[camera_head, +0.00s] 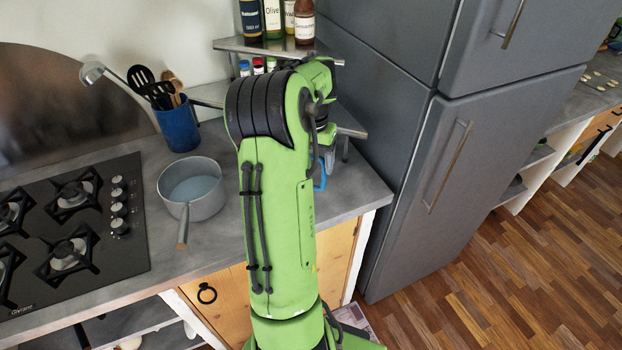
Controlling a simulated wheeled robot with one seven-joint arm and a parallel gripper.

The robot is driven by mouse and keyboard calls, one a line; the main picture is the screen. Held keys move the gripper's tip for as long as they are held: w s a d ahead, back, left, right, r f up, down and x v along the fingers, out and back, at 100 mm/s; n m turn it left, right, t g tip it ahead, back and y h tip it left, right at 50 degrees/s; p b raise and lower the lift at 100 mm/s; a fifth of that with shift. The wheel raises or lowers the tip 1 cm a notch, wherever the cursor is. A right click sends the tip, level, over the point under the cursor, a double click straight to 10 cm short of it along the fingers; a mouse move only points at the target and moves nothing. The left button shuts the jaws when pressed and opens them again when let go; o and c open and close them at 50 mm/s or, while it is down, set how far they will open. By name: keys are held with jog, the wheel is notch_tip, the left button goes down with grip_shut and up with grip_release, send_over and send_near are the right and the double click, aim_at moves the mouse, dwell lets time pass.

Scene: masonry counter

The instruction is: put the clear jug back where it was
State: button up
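My green arm reaches over the counter (345,205) toward the shelf corner beside the fridge. Its end points down behind the forearm, so my gripper is mostly hidden and its fingers cannot be made out. A small blue edge (321,180) shows just right of the forearm, low over the counter; I cannot tell whether it belongs to the jug or to my gripper. No clear jug can be made out for certain. A grey saucepan (207,204) with pale bluish contents stands on the counter left of my arm.
A tiered metal corner shelf (232,45) holds bottles (272,20) and small jars. A blue utensil holder (178,130) stands at the back. The gas hob (120,255) is at left, the grey fridge (400,170) at right. Some counter right of my arm is bare.

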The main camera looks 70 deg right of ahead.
jog(key=shift+f, duration=1.8)
jog(key=o, duration=1.7)
jog(key=shift+b, duration=0.3)
